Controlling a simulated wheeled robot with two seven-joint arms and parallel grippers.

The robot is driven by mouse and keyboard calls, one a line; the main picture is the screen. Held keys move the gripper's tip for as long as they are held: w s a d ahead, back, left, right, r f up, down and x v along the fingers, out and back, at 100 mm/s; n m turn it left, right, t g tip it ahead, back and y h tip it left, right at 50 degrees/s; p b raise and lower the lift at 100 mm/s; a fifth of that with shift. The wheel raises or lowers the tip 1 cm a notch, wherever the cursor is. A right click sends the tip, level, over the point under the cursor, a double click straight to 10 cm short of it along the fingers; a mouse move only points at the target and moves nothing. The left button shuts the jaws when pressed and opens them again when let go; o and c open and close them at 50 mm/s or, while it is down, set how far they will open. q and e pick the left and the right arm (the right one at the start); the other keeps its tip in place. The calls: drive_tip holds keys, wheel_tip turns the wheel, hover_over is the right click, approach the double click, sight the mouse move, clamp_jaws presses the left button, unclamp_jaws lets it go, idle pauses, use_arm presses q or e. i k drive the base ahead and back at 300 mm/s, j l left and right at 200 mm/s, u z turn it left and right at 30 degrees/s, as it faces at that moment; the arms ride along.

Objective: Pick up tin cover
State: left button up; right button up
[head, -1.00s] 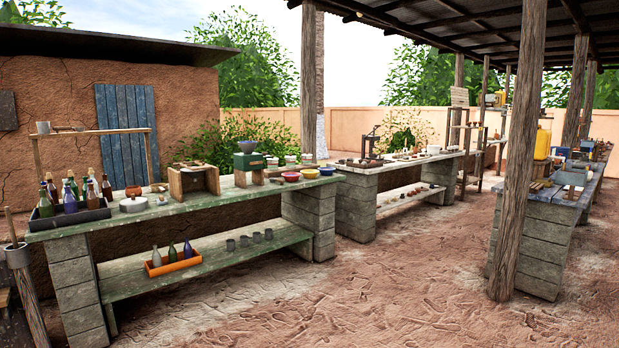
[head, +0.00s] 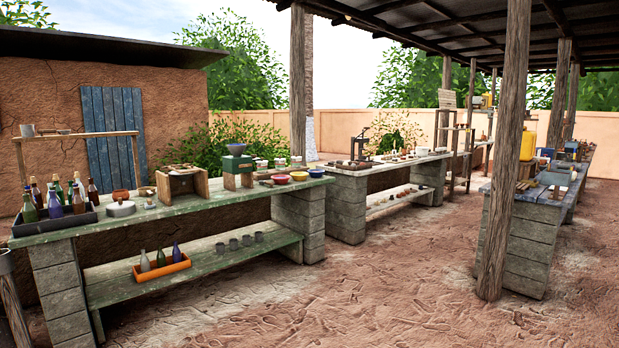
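A round, pale grey metal tin with a small knob on top (head: 120,208) sits on the near green bench at the left. Its top looks like a lid, but it is too small to tell whether that is a separate tin cover. It stands between a dark tray of bottles (head: 24,229) and a wooden box (head: 182,185). Neither of my grippers is in view.
The green bench (head: 230,201) has a lower shelf with an orange bottle tray (head: 161,270) and several dark cups (head: 240,242). A wooden post (head: 503,160) stands at the right, before another stone-legged bench (head: 527,240). The reddish dirt floor (head: 360,290) between is clear.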

sight(120, 208)
drive_tip(key=i+j+u, duration=0.35)
drive_tip(key=i, duration=0.35)
drive_tip(key=i+j+u, duration=0.35)
drive_tip(key=i, duration=0.4)
drive_tip(key=i+u, duration=0.35)
drive_tip(key=i, duration=0.4)
